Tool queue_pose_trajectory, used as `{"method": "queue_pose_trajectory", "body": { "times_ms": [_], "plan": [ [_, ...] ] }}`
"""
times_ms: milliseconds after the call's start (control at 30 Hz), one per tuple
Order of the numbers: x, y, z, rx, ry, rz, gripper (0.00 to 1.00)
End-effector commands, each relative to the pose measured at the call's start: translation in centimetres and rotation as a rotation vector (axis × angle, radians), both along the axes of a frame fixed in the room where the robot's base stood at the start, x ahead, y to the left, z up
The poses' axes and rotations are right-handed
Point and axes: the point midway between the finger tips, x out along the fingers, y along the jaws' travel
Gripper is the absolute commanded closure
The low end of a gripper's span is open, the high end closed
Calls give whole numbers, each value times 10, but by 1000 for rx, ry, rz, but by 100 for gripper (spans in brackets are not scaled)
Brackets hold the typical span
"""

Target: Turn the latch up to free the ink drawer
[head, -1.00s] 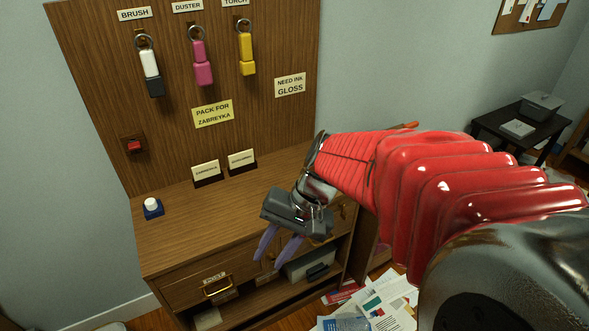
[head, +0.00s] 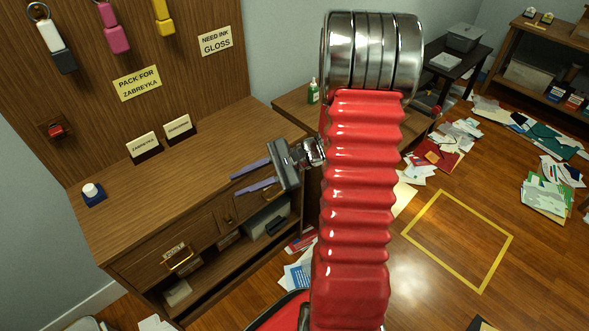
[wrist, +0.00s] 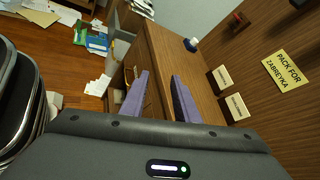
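The desk's drawer (head: 150,268) has a brass handle (head: 181,262) and a small label above it; it looks closed. A small brass fitting (head: 228,220), perhaps the latch, is on the desk front right of the drawer. It is too small to tell how it is turned. My gripper (head: 235,186) is open and empty, its two purple fingers pointing left near the desk's right front edge, above and right of the fitting. In the wrist view my gripper (wrist: 160,76) has its fingers apart, with the desk front and top beyond.
The desk top (head: 165,185) is mostly clear. A grey device (head: 266,222) sits on the shelf below. Papers (head: 440,150) litter the floor at right.

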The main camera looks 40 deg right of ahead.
Motion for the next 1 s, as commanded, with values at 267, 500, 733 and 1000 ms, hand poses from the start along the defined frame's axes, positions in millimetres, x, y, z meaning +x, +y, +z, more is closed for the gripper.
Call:
{"method": "queue_pose_trajectory", "body": {
  "times_ms": [267,500,733,1000],
  "plan": [
    [14,-66,-41,208,9,-263,72],
    [12,-129,-82,369,-3,-501,72],
    [-5,-190,-130,507,-27,-736,72],
    [-39,-248,-187,635,-64,-995,72]
  ]
}}
